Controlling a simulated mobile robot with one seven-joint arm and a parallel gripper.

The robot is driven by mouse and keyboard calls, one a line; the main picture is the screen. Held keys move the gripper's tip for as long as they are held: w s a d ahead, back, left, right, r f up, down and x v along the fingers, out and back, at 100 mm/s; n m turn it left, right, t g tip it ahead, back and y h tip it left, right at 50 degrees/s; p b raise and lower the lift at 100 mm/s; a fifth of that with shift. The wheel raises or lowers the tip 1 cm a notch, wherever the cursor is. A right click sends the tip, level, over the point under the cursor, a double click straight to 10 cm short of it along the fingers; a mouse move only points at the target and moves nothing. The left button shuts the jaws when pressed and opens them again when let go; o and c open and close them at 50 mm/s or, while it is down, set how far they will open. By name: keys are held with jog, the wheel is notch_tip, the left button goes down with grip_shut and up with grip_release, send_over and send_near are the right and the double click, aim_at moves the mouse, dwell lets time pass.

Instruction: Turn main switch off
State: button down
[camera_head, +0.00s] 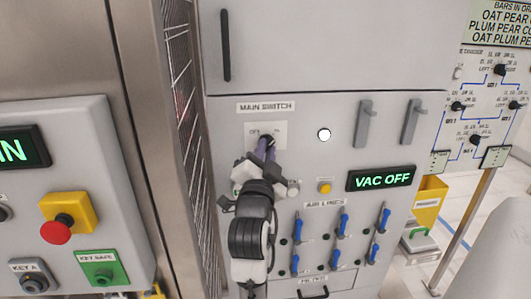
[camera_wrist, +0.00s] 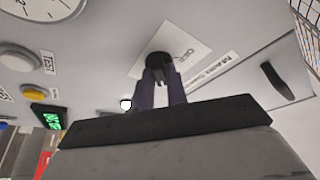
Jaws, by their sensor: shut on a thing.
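The main switch is a dark rotary knob on a pale square plate (camera_head: 281,129) under the "MAIN SWITCH" label (camera_head: 266,106). In the wrist view the black knob (camera_wrist: 158,60) sits on its white plate (camera_wrist: 190,42). My gripper (camera_head: 266,146) reaches up to the knob from below in the head view. Its two purple fingers also show in the wrist view (camera_wrist: 160,82), closed on either side of the knob. The fingers hide part of the knob and some plate lettering, so I cannot read the knob's setting.
A "VAC OFF" display (camera_head: 381,178) glows green at right, beside a yellow button (camera_head: 324,187). Blue-handled air line valves (camera_head: 343,222) sit lower. Two grey handles (camera_head: 411,121) stick out at upper right. A red emergency button (camera_head: 56,231) is on the left panel, with wire mesh (camera_head: 181,60) between.

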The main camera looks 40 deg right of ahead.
jog(key=n+t+y+b, duration=0.1)
jog(key=n+b, duration=0.2)
jog(key=n, duration=0.1)
jog(key=n+t+y+b, duration=0.2)
jog(key=n+b, duration=0.1)
jog(key=n, duration=0.2)
jog(key=n+t+y+b, duration=0.1)
jog(key=n+t+b, duration=0.1)
jog(key=n+b, duration=0.1)
jog(key=shift+s+d+f+n, duration=0.2)
jog(key=shift+d+f+n, duration=0.15)
jog(key=shift+n, duration=0.35)
jog(key=shift+s+d+r+n+t+y+b, duration=0.15)
jog(key=shift+n+y+b, duration=0.95)
jog(key=shift+n, duration=0.8)
jog(key=shift+w+r+n+t+y+b, duration=0.1)
jog(key=shift+n+t+y+b, duration=0.1)
jog(key=shift+n+y+b, duration=1.3)
jog(key=shift+s+d+r+n+t+y+b, duration=0.15)
jog(key=shift+n+y+b, duration=0.5)
jog(key=shift+n, duration=1.65)
jog(key=shift+w+a, duration=0.1)
jog(key=c, duration=1.4)
grip_release()
